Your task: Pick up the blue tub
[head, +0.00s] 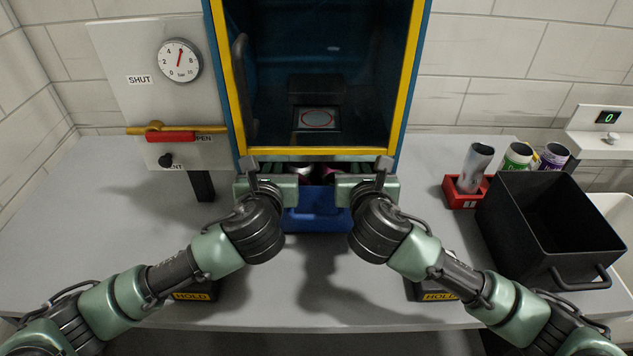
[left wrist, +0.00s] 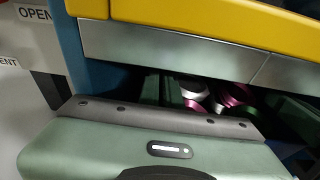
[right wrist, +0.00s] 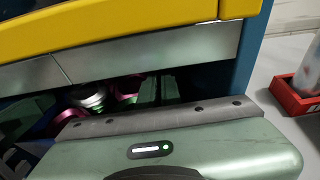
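The blue tub (head: 316,218) sits low at the front of the machine, under its yellow-edged window, with its front wall showing between my grippers. Cans (left wrist: 226,96) with silver, green and magenta parts show inside it; they also show in the right wrist view (right wrist: 92,98). My left gripper (head: 270,184) is at the tub's left side and my right gripper (head: 362,184) at its right side, both reaching under the machine's lower edge. The fingers are mostly hidden there. I cannot tell whether they grip the tub's walls.
The machine's yellow frame (head: 318,151) hangs just above both grippers. A panel with a gauge (head: 180,60) and red lever (head: 171,137) stands left. A red holder (head: 461,198), several printed cans (head: 517,156) and a black bin (head: 535,235) stand right. The front counter is mostly clear.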

